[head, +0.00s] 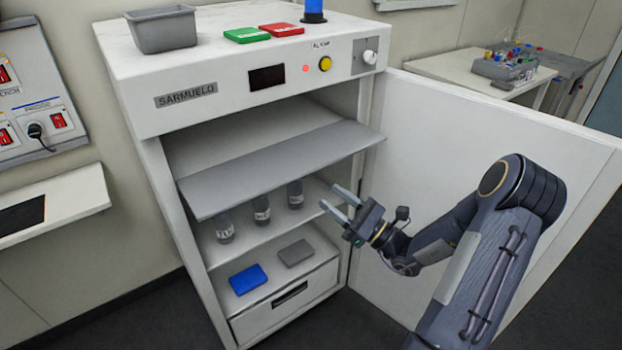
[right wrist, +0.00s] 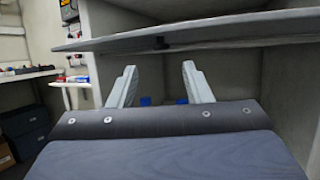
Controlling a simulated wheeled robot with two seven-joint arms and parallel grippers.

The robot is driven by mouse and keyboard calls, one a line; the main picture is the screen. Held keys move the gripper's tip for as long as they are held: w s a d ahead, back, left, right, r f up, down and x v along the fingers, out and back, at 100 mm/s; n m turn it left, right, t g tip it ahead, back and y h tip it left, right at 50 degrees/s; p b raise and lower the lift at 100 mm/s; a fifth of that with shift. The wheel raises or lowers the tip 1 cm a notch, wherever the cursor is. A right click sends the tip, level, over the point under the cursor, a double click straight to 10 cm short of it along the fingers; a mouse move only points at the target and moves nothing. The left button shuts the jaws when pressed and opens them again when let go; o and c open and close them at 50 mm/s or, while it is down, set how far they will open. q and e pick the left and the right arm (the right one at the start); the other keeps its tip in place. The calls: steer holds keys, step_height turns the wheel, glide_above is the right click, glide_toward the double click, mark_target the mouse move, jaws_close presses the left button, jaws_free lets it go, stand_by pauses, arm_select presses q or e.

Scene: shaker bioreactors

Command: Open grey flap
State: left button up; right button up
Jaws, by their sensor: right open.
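The grey flap (head: 280,165) is a flat panel across the front of the open white cabinet. It sticks out from the opening, tilted, above a shelf with bottles. In the right wrist view the flap (right wrist: 200,33) spans the top of the picture, with a small dark part under its edge. My right gripper (head: 335,199) is open and empty, at the right of the opening, lower than the flap and apart from it. Its two fingers (right wrist: 157,88) point up towards the flap in the right wrist view. My left gripper is not in view.
The white cabinet door (head: 500,135) stands wide open at the right, behind my right arm. Several bottles (head: 262,210) stand on the shelf below the flap. A blue box (head: 248,279) and a grey box (head: 295,253) lie lower. A grey bin (head: 163,32) sits on top.

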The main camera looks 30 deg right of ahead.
glide_toward(290, 162)
steer(key=w, duration=0.1)
steer(key=w+a, duration=0.1)
steer(key=w+p, duration=0.1)
steer(key=shift+w+a+r, duration=0.2)
steer(key=shift+a+r, duration=0.05)
steer(key=shift+a, duration=0.05)
steer(key=shift+c, duration=0.4)
jaws_close()
